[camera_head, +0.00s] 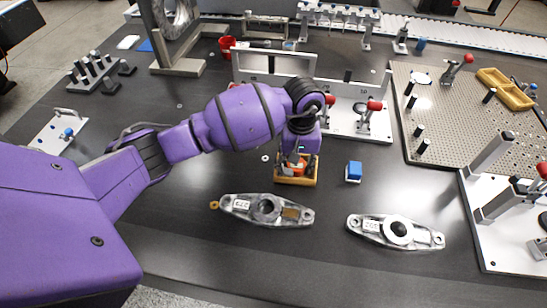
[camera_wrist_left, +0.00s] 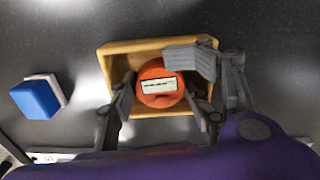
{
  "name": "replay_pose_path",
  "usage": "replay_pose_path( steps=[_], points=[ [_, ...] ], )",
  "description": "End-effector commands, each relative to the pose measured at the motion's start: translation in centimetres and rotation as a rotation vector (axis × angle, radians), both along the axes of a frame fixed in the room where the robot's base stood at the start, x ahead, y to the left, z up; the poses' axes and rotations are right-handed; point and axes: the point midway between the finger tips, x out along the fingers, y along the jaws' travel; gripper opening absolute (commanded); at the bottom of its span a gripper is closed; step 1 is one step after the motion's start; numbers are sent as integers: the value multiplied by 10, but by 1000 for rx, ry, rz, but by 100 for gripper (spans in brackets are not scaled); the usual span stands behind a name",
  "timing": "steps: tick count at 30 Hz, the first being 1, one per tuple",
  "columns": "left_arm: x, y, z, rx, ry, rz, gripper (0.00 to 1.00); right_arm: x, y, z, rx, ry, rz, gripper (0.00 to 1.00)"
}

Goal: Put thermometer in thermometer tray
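The thermometer is an orange round body with a pale display (camera_wrist_left: 159,85). It is inside the wooden thermometer tray (camera_wrist_left: 118,47) in the left wrist view, apparently upright. In the head view the orange body (camera_head: 293,168) shows just above the tray's front rim (camera_head: 296,183), partly hidden by my wrist. My left gripper (camera_wrist_left: 160,88) reaches down over the tray, with its grey fingers on both sides of the thermometer, very close to it. Whether they press on it or stand slightly apart is unclear. My right gripper is not in view.
A blue block (camera_head: 353,171) on a pale base stands right of the tray. Two metal castings, left (camera_head: 240,206) and right (camera_head: 370,224), lie in front. A white fixture with red clamps (camera_head: 345,121) stands close behind. A perforated plate (camera_head: 455,130) is at the right.

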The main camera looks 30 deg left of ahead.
Motion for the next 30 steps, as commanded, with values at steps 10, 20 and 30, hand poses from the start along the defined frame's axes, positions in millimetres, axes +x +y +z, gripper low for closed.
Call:
replay_pose_path(
  steps=[10,20,30],
  points=[
    [4,-1,10,-1,-10,-3,44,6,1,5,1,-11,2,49],
    [6,0,70,1,-17,-4,44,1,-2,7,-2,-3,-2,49],
    [5,0,130,1,-14,-4,44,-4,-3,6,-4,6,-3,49]
  ],
)
